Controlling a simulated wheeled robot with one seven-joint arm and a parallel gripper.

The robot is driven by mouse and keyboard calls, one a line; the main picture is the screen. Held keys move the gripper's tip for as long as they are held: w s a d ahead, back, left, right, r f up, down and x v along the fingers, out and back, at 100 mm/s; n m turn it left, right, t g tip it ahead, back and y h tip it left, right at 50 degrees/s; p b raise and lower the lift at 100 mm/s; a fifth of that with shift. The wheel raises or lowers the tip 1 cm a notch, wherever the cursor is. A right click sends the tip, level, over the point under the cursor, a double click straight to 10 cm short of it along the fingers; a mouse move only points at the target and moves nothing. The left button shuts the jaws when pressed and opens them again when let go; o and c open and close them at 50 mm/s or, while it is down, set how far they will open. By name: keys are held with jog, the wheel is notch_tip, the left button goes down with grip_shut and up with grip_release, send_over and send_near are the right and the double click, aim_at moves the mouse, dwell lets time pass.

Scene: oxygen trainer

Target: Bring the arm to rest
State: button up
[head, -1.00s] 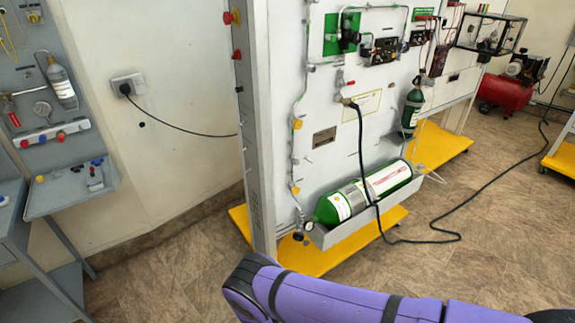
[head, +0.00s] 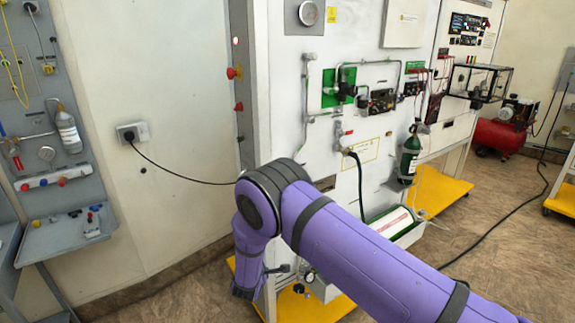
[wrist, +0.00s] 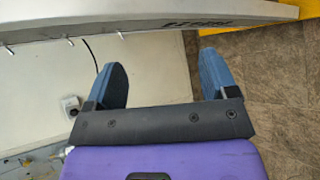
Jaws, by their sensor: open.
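My purple arm (head: 350,245) reaches in from the lower right of the head view and bends down at a dark joint in front of the trainer panel (head: 290,100). In the wrist view my gripper (wrist: 162,82) shows two blue fingers set wide apart, open, with nothing between them. The panel's edge (wrist: 150,35) crosses the view beyond the fingertips. In the head view the gripper's fingers are not clearly seen. My arm hides much of the large green oxygen cylinder (head: 393,222) low on the panel.
A small dark green cylinder (head: 411,153) hangs on the panel. A grey bench (head: 65,236) and board stand at the left. A red compressor (head: 498,137) sits at the back right. A yellow base (head: 437,190) sticks out over the floor. A black cable (head: 505,215) lies at the right.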

jog(key=w+d+r+m+g+y, duration=0.1)
jog(key=w+d+r+m+y, duration=0.15)
jog(key=r, duration=0.95)
jog(key=w+d+r+m+g+y, duration=0.1)
jog(key=w+d+r+m, duration=0.15)
jog(key=r, duration=0.95)
jog(key=s+d+r+m+g+y, duration=0.1)
jog(key=s+d+r+m, duration=0.25)
jog(key=d+r, duration=0.45)
jog(key=s+d+r+m+g, duration=0.15)
jog(key=s+d+r, duration=0.25)
jog(key=r, duration=0.7)
jog(key=s+d+r+m+g, duration=0.1)
jog(key=s+d+r+m, duration=0.1)
jog(key=s+d+r, duration=0.5)
jog(key=s+d+r+m, duration=0.35)
jog(key=s+d, duration=0.25)
jog(key=s, duration=0.3)
jog(key=s+d+m+g+h, duration=0.1)
jog(key=s+d, duration=0.4)
jog(key=s, duration=0.6)
jog(key=s+d+m+g+h, duration=0.1)
jog(key=s+d+m, duration=0.3)
jog(key=s, duration=0.8)
jog(key=shift+d+f+h, duration=0.25)
jog(key=shift+d+h, duration=0.3)
